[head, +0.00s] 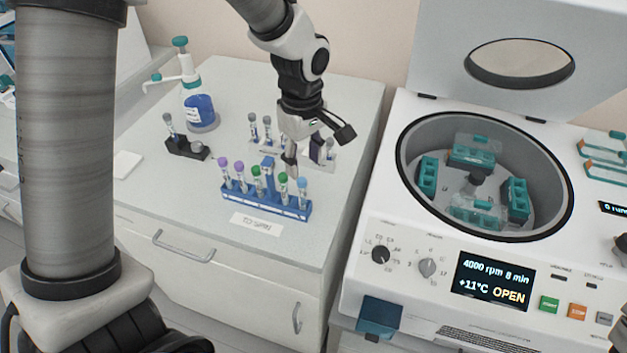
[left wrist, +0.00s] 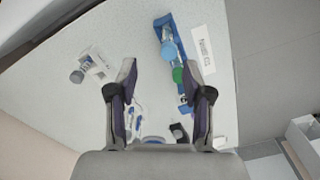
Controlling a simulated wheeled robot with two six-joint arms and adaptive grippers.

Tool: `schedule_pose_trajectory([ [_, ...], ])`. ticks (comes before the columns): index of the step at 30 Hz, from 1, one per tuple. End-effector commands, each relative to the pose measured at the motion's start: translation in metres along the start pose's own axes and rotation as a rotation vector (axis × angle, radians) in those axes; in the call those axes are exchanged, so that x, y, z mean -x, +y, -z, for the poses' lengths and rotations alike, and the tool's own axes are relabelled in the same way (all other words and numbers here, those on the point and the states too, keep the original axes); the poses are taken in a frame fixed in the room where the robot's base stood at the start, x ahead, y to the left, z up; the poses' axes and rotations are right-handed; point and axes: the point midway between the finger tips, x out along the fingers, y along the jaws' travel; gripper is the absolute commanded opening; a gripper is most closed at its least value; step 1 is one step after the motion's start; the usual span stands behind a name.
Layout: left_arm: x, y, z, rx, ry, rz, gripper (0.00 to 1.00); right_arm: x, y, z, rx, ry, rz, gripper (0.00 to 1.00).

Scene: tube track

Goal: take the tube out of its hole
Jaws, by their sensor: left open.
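A blue rack (head: 265,206) stands on the grey bench top and holds several upright tubes with purple, green and blue caps. The green-capped tube (head: 283,181) and the light-blue-capped tube (head: 302,186) are at its right end. My left gripper (head: 303,158) is open and empty, just above and behind that end. In the left wrist view, the green cap (left wrist: 178,75) lies between the fingers, nearer the right one, and the blue cap (left wrist: 169,50) is just beyond. My fingers hide part of the rack. My right gripper is not in view.
A white rack (head: 345,160) with grey-capped tubes stands behind the gripper. A black holder (head: 187,148) with one tube and a blue bottle (head: 200,110) stand to the left. The open centrifuge (head: 400,210) is to the right. A label card (head: 257,224) lies before the blue rack.

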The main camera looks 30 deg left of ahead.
Motion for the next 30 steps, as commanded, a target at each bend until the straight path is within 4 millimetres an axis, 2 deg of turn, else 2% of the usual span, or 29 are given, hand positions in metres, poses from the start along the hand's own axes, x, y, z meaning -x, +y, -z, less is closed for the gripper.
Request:
schedule_pose_trajectory([
  [5, -0.023, -0.001, 0.0, -0.002, -0.001, 0.005, 0.5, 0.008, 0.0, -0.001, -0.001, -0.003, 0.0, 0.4],
  [10, -0.055, -0.002, 0.001, -0.002, -0.001, 0.005, 0.5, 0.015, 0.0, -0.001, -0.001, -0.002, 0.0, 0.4],
  [13, -0.064, -0.001, 0.001, -0.002, -0.001, 0.002, 0.5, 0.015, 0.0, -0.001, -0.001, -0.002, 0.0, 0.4],
  [18, -0.064, -0.001, 0.001, -0.002, 0.0, 0.0, 0.5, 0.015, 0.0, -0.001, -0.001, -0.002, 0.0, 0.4],
  [20, -0.064, -0.001, 0.001, -0.002, 0.0, 0.0, 0.33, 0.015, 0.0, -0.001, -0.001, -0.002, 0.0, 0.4],
  [22, -0.064, -0.001, 0.001, -0.002, 0.0, 0.0, 0.08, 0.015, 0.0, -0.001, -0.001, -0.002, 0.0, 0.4],
  [23, -0.064, -0.001, 0.001, -0.002, 0.0, 0.0, 0.01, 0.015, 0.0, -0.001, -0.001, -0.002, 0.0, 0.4],
  [30, -0.065, -0.001, 0.001, -0.002, -0.001, 0.001, 0.01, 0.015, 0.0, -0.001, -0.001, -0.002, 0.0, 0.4],
])
